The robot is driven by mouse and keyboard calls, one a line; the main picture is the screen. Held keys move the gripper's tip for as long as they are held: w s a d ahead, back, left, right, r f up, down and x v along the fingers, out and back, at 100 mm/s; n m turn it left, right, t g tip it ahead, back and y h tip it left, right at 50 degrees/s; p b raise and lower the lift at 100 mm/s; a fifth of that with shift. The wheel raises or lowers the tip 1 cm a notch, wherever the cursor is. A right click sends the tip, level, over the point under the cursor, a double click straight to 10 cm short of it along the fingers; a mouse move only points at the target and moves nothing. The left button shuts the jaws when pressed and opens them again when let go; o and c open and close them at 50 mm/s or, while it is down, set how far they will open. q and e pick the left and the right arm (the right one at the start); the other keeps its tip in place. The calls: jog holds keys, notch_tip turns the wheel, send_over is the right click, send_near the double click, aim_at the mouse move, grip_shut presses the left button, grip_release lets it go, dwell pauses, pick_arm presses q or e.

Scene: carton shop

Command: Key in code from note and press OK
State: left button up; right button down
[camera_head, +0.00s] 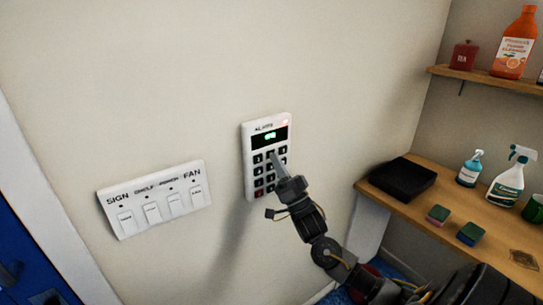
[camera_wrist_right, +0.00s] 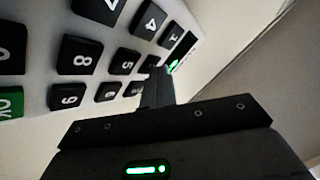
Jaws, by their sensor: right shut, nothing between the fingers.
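The white alarm keypad (camera_head: 249,160) is on the wall, with dark keys and lit green characters on its display (camera_head: 270,136), too small to read surely. A small red light glows at its upper right. My right gripper (camera_head: 274,156) is shut and empty, its fingertips over the upper keys. In the right wrist view the fingertips (camera_wrist_right: 156,84) are close to the 2 and 3 keys; I cannot tell whether they touch. The 8 key (camera_wrist_right: 80,60), the 9 key (camera_wrist_right: 70,97) and the green OK key (camera_wrist_right: 10,103) show there. No code note is visible. My left gripper is out of view.
A switch panel (camera_head: 155,196) labelled SIGN and FAN, among others, is on the wall left of the keypad. At right, a wooden counter (camera_head: 410,209) holds a black tray (camera_head: 403,179), sponges and spray bottles. A shelf (camera_head: 468,74) is above.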

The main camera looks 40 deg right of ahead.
jog(key=shift+s, duration=0.1)
dwell(0.3)
jog(key=shift+s, duration=0.7)
jog(key=shift+s+a+p, duration=0.1)
jog(key=shift+s+p, duration=0.8)
jog(key=shift+s, duration=1.55)
dwell(0.5)
